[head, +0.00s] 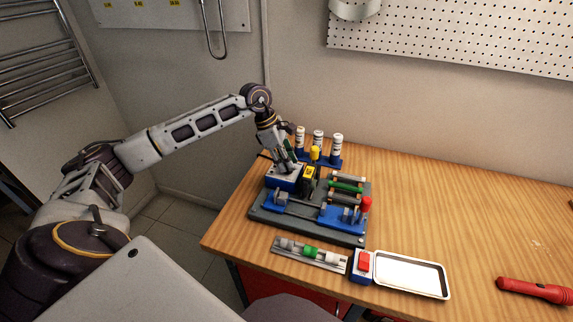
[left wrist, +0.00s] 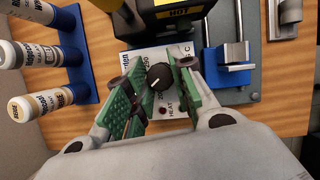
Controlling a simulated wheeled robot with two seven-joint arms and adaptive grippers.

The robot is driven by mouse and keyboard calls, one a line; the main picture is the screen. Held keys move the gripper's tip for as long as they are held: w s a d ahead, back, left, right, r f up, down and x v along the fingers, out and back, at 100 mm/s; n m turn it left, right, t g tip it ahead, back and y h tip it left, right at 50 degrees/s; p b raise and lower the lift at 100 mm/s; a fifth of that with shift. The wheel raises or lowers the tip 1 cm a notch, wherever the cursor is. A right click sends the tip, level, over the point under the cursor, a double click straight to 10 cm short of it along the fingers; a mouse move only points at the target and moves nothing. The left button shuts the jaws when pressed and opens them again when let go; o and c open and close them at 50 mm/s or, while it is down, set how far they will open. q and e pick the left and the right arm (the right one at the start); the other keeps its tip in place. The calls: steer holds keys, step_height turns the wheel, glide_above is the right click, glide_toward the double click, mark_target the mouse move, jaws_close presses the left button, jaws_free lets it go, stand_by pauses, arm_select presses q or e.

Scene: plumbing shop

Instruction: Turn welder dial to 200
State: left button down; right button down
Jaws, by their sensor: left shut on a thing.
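The welder stands on the bench in the head view: a blue box (head: 284,184) with a light top panel, beside a black block with a yellow label (head: 308,180). In the left wrist view its white printed panel (left wrist: 172,110) carries a round black dial (left wrist: 160,77) with a white pointer mark. The word HEAT and some numbers show, but the fingers hide part of the scale, so I cannot read the setting. My left gripper (head: 290,163) reaches down onto the panel. Its green-padded fingers (left wrist: 159,84) are shut on the dial, one on each side.
A blue rack holds several white bottles (head: 318,140) behind the welder. A grey base plate (head: 330,235) carries blue clamps. In front are a fittings strip (head: 310,253), a red switch (head: 363,262) and a white tray (head: 412,274). A red flashlight (head: 534,291) lies right; the right bench is mostly clear.

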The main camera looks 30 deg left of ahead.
arm_select(q)
steer(key=shift+n+t+b, duration=0.3)
steer(key=shift+n+b, duration=0.1)
steer(key=shift+n, duration=0.3)
steer(key=n+t+b, duration=0.1)
steer(key=n+b, duration=0.1)
steer(key=n, duration=0.1)
steer(key=shift+y, duration=0.4)
steer(key=shift+s+n+b, duration=0.1)
steer(key=shift+n+b, duration=0.2)
steer(key=shift+n, duration=0.3)
steer(key=shift+d+n+t+y+b, duration=0.1)
steer(key=shift+n+t+y+b, duration=0.4)
steer(key=shift+n, duration=0.6)
steer(key=c, duration=2.2)
jaws_free()
steer(key=shift+r, duration=0.1)
jaws_close()
steer(key=o, duration=1)
jaws_free()
arm_select(e)
steer(key=shift+t, duration=0.3)
steer(key=w+f, duration=0.2)
steer(key=w, duration=0.1)
steer(key=w+f, duration=0.1)
steer(key=w, duration=0.1)
steer(key=shift+d, duration=0.4)
steer(key=shift+w+a, duration=0.1)
steer(key=shift+f, duration=0.1)
